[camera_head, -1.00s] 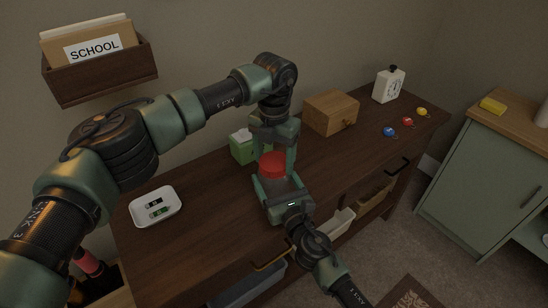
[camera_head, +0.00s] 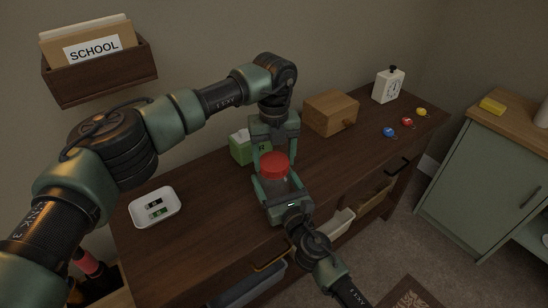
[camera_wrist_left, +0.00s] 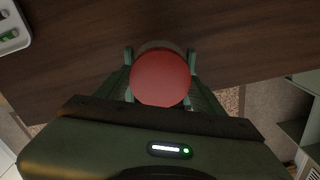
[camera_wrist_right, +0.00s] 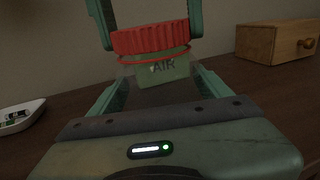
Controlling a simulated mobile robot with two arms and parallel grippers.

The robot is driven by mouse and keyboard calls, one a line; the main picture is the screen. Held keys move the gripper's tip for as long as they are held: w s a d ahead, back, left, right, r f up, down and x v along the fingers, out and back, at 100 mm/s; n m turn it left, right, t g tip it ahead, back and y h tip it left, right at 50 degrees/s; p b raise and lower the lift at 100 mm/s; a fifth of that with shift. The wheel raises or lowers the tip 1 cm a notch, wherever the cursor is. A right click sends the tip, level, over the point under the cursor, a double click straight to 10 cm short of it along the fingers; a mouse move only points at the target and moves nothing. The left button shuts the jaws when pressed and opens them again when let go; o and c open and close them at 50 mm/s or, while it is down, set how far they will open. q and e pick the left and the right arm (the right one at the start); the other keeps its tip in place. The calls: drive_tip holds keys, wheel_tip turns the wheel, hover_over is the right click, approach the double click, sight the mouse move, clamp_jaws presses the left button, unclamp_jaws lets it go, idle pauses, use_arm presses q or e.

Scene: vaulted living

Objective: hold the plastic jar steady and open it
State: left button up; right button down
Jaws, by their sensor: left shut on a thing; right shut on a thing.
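The plastic jar (camera_head: 274,185) is clear with a ribbed red lid (camera_head: 274,163), roughly upright at the desk's front edge. My right gripper (camera_head: 275,191) is shut on the jar body from the front. My left gripper (camera_head: 274,155) comes down from above, shut on the red lid with a finger on either side. The left wrist view shows the round lid (camera_wrist_left: 160,78) between the fingers. In the right wrist view a thin red ring runs under the lid (camera_wrist_right: 150,38); whether the lid is free of the jar I cannot tell.
A green box (camera_head: 243,148) stands behind the jar. A white tray (camera_head: 139,216) with batteries lies left. The desk (camera_head: 205,240) is clear between.

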sight(274, 161)
use_arm(q)
drive_tip(key=shift+r, duration=0.1)
drive_tip(key=shift+r, duration=1)
drive_tip(key=shift+r, duration=2)
use_arm(e)
unclamp_jaws()
